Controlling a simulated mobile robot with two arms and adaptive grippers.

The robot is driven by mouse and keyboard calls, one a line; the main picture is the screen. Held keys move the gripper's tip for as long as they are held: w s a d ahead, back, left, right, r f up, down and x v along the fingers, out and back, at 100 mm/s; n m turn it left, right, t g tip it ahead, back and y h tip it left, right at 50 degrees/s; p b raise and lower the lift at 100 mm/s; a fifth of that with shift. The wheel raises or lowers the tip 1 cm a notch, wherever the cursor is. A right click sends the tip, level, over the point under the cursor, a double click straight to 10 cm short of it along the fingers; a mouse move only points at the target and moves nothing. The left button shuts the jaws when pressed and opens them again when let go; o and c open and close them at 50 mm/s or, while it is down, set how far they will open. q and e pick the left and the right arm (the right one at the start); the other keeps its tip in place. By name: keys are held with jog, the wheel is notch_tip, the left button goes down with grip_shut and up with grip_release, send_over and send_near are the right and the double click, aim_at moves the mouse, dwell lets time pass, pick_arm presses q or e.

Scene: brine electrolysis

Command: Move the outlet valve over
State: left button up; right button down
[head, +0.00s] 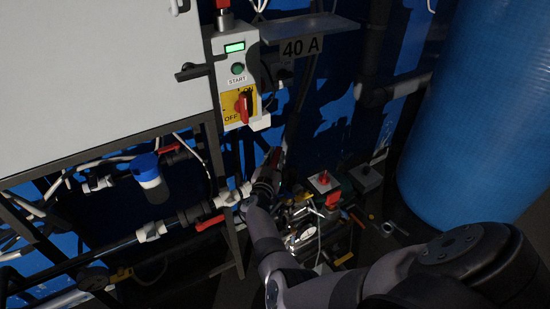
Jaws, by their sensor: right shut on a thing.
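My right gripper (272,165) reaches in from the lower right to the pipework below the control box. It is shut at a small red handle (277,157), which I take to be the outlet valve's; the fingers and the dim light hide most of the grip. Another red valve handle (210,222) sits on the horizontal pipe to the left of the gripper, apart from it. My left gripper is not in view.
The control box (237,75) with a red-and-yellow switch (240,104) hangs above the gripper. A large blue tank (482,110) stands at right. Tools and red-topped parts (323,181) clutter the space right of the gripper.

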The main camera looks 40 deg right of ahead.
jog(key=c, duration=1.7)
grip_release()
jog(key=shift+d, duration=0.1)
jog(key=shift+o, duration=1.3)
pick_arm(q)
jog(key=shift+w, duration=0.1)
